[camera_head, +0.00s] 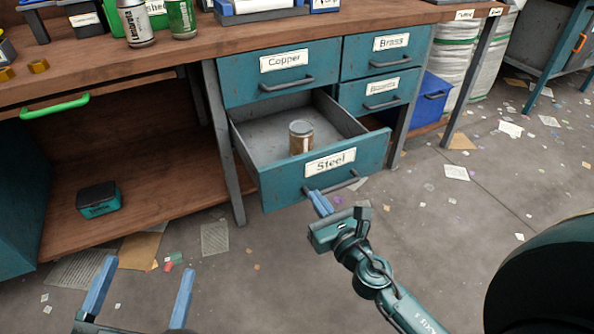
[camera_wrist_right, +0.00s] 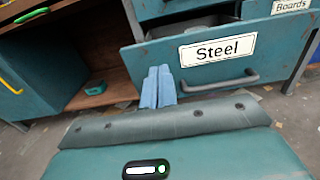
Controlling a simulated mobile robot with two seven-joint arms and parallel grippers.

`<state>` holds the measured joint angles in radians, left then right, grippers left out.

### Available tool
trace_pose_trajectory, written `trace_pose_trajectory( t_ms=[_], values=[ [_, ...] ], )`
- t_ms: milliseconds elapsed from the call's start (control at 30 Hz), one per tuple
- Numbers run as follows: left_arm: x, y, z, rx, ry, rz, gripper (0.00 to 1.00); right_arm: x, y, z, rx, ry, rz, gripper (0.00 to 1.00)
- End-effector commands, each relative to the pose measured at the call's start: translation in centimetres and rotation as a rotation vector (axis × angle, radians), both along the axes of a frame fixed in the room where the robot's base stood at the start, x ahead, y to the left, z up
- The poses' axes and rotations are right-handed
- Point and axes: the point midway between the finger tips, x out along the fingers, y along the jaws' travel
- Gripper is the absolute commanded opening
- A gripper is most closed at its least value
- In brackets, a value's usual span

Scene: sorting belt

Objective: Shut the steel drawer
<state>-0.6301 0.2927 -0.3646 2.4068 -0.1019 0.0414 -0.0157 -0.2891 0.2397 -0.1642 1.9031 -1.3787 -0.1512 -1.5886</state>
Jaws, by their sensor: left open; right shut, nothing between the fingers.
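The teal steel drawer (camera_head: 275,186), labelled "Steel", is pulled out below the "Copper" drawer. A brown can with a grey lid (camera_head: 301,137) stands upright inside it. My right gripper (camera_head: 320,203) is shut and empty, with its blue fingertips at the drawer front, near the left end of the handle (camera_head: 335,184). In the right wrist view the shut fingers (camera_wrist_right: 158,87) are in front of the drawer face (camera_wrist_right: 150,62), left of its handle; I cannot tell whether they touch it. My left gripper (camera_head: 140,285) is open and empty at the bottom left, away from the drawer.
Shut drawers labelled "Copper" (camera_head: 238,76) and "Brass" (camera_head: 412,45) sit above. A blue bin (camera_head: 430,99) is at right under the bench. A small teal box (camera_head: 98,199) lies on the lower shelf. Paper scraps litter the floor, which is otherwise open in front.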

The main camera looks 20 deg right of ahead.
Motion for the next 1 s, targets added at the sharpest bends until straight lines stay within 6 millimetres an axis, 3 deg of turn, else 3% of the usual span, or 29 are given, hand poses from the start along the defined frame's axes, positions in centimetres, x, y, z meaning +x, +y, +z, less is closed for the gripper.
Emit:
trace_pose_trajectory(
  t_ms=[200,433,633,1000],
  values=[
    [0.0,0.1,-0.1,0.017,0.003,0.007,0.86,4.9,0.4,0.2,0.003,-0.003,-0.001,0.00],
    [0.0,0.1,-0.2,0.018,0.004,0.007,0.86,8.5,0.7,0.0,0.004,-0.001,0.000,0.00],
    [0.0,0.1,-0.3,0.014,0.007,0.005,0.86,9.7,0.8,0.0,0.004,0.001,0.000,0.00],
    [0.0,0.1,-0.2,0.012,0.005,0.005,0.86,9.8,0.8,0.0,0.004,0.001,0.000,0.00]
  ],
)
